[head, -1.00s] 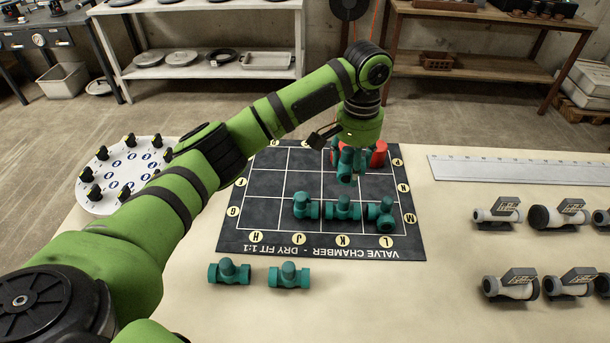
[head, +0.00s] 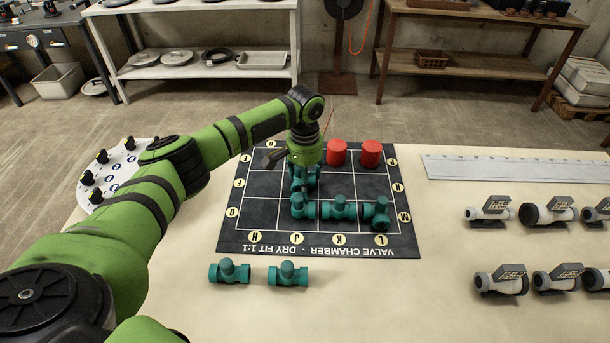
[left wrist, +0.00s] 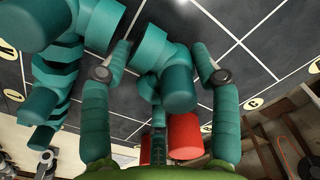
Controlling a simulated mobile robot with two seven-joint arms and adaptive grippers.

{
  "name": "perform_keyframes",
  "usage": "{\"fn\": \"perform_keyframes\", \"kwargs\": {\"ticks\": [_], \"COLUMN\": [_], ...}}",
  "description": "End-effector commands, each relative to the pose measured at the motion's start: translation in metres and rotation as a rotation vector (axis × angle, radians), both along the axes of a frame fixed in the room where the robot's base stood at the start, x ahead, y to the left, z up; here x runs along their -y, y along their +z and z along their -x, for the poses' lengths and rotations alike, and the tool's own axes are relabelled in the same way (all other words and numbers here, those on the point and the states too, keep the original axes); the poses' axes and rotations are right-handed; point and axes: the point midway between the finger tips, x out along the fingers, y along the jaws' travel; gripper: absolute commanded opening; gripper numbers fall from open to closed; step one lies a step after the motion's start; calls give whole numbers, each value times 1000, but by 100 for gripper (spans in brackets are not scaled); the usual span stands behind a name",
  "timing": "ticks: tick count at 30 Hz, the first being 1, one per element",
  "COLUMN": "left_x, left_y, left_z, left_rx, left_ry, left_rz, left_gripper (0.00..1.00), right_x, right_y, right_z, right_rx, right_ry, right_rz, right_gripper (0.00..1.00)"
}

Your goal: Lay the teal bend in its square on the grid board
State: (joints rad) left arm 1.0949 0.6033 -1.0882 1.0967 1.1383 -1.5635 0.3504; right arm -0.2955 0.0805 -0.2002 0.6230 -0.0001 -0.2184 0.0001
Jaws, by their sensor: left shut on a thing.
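My left gripper (head: 304,186) hangs over the grid board (head: 262,183), in the column marked J, just behind the front row of teal fittings. It is shut on the teal bend, which shows between the teal-coloured fingers in the left wrist view (left wrist: 176,85). In the head view the gripper hides most of the bend, and I cannot tell whether it touches the board. The front row holds a teal fitting (head: 302,208) nearest the gripper, a teal tee (head: 339,209) and a teal fitting (head: 377,214) at the right. My right gripper is not in view.
Two red cylinders (head: 336,152) (head: 370,154) stand at the board's back right. Two teal tees (head: 229,271) (head: 288,274) lie in front of the board. Grey valves (head: 490,212) stand at the right. A white round plate (head: 122,172) is at the left. The board's left column is clear.

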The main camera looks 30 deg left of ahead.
Motion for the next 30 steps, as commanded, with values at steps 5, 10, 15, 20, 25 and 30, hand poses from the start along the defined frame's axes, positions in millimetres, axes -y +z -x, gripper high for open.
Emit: {"fn": "perform_keyframes", "kwargs": {"ticks": [5,10,15,20,25,30], "left_x": [1,1,1,1,1,1], "left_y": [0,-3,-3,-3,4,33], "left_z": [0,0,0,0,-1,-1], "left_rx": [2,1,1,1,3,5], "left_ry": [-1,-1,-1,0,0,-1], "left_rz": [1,1,1,1,1,2], "left_gripper": [29,29,72,72,72,72], "right_x": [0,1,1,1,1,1], "right_y": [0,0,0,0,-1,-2], "right_z": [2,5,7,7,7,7], "right_rx": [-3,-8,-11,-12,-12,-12], "right_ry": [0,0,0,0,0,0], "right_rz": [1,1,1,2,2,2], "right_gripper": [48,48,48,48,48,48]}}
